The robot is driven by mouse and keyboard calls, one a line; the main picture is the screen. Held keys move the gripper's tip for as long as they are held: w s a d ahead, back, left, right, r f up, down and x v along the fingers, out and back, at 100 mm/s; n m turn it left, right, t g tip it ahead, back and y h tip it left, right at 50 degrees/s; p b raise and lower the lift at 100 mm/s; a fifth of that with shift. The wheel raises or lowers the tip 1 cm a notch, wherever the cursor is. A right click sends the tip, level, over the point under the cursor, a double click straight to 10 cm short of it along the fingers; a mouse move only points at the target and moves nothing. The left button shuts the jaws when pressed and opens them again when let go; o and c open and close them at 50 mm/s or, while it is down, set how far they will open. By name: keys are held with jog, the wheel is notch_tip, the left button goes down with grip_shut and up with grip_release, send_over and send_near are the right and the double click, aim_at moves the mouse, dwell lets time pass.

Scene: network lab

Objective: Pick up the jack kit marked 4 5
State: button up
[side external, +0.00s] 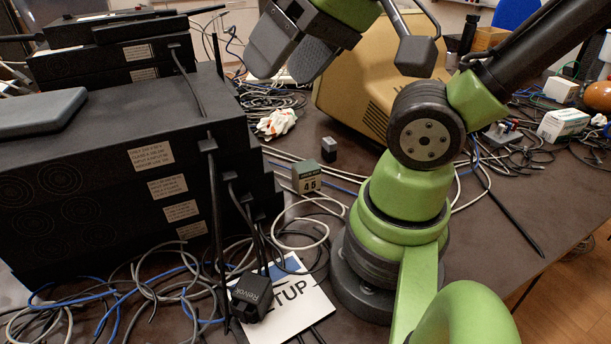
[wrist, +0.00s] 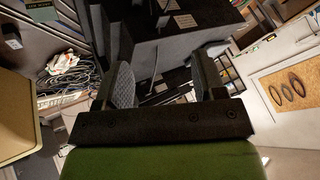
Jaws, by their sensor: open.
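The jack kit marked 4 5 (side external: 308,181) is a small olive-grey box with a pale label. It stands on the dark table in the middle of the side view, right of the black equipment stack. My gripper (side external: 284,68) is high above the table, up and slightly left of the kit, well apart from it. Its two dark pads are spread with nothing between them. In the wrist view the jaws (wrist: 164,82) are also apart and empty, facing black equipment.
A small dark box (side external: 329,149) stands just behind the kit. Black stacked equipment (side external: 110,185) fills the left. Loose cables (side external: 160,285) and a white SETUP sheet (side external: 290,303) lie in front. A beige monitor (side external: 370,85) stands behind. The table at far right front is bare.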

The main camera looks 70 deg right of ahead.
dwell(0.3)
jog(key=shift+o, duration=0.8)
